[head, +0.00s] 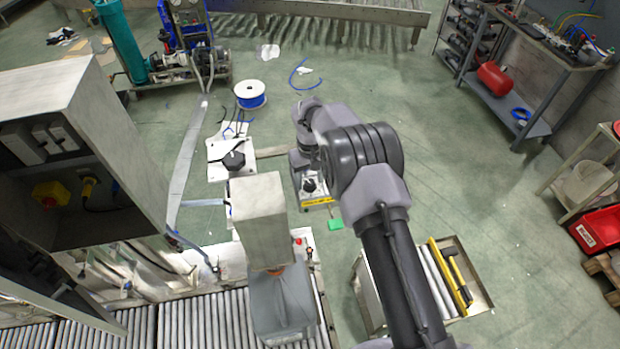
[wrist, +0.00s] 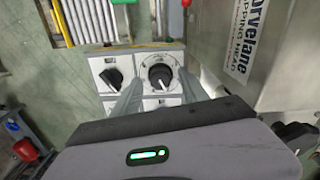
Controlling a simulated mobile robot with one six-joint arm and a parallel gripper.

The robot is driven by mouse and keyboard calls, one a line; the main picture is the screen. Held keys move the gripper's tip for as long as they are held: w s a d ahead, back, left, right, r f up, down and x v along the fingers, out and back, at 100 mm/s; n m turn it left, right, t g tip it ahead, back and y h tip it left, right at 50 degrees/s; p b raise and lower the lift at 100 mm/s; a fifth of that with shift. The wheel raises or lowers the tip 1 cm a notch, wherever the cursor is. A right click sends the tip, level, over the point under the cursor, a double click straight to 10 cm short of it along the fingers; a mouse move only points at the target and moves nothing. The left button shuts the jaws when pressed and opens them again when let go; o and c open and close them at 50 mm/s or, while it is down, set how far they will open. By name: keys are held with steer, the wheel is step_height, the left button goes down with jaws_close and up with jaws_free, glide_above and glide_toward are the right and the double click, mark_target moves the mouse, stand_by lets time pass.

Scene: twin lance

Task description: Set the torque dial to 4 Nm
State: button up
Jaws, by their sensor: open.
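In the wrist view, a round black dial (wrist: 160,76) with a white pointer mark sits on a pale plate with a printed scale ring around it. The scale's numbers are too small to read. A second black knob (wrist: 112,77) sits on the plate to its left. I cannot read which is labelled torque. My gripper (wrist: 161,86) is open, with one grey finger on each side of the right-hand dial. I cannot tell whether the fingers touch it. In the head view, a black knob (head: 309,185) shows on a panel below my wrist; the fingers are hidden there.
A grey metal housing (wrist: 250,60) stands close on the right in the wrist view. In the head view, a post-like grey box (head: 262,215) stands left of my arm above a roller conveyor (head: 190,322). A roller cart (head: 475,288) stands to the right.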

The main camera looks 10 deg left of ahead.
steer(key=shift+f, duration=0.3)
jaws_close()
steer(key=shift+b, duration=0.35)
